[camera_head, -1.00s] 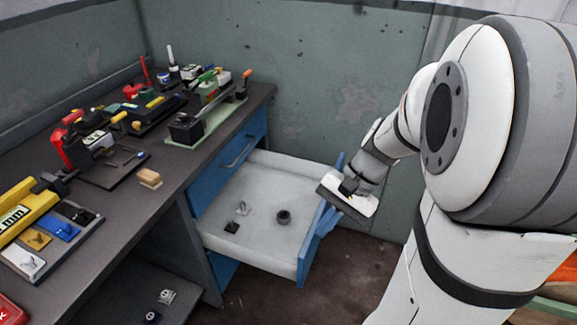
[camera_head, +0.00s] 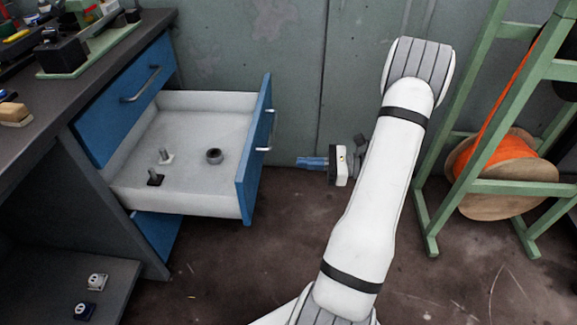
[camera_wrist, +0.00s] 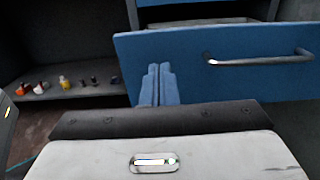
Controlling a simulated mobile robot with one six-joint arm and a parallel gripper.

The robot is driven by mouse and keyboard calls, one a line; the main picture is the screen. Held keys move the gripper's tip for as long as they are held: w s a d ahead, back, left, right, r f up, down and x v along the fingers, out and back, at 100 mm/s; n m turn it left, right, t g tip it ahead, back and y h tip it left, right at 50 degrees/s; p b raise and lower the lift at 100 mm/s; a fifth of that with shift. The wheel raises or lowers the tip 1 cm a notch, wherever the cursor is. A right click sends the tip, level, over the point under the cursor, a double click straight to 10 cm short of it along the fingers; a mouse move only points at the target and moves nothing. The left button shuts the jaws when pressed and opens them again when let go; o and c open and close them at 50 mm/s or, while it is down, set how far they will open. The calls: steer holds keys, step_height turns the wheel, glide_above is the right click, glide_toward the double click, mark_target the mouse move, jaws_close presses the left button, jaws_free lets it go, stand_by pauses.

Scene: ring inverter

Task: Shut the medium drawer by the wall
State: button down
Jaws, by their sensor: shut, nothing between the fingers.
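The medium drawer (camera_head: 225,203) is pulled far out of the workbench by the wall, its blue front facing right. Inside lie a dark ring-shaped part (camera_head: 214,156) and two small parts with pegs (camera_head: 156,178). My gripper (camera_head: 300,162) is to the right of the drawer front, apart from it in the head view, with its blue fingers together and empty, pointing left. In the wrist view the fingers (camera_wrist: 158,72) show in front of the blue drawer front (camera_wrist: 190,80), left of its metal handle (camera_wrist: 262,60). The gap between fingertips and front is hard to judge there.
A closed blue drawer (camera_head: 125,100) sits above the open one. The workbench top (camera_head: 75,85) carries tools. A green rack (camera_head: 480,187) with a cable spool (camera_head: 505,170) stands at right. Bare floor (camera_head: 290,235) lies between drawer and rack. A lower shelf (camera_head: 60,275) holds small parts.

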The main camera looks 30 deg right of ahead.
mark_target(249, 159)
steer(key=b+x, duration=0.3)
steer(key=x, duration=0.8)
steer(key=shift+w+a+f, duration=0.1)
steer(key=shift+a, duration=0.05)
steer(key=shift+w+a+b, duration=0.3)
steer(key=shift+w+a, duration=0.05)
steer(key=shift+a, duration=0.2)
steer(key=shift+w, duration=0.1)
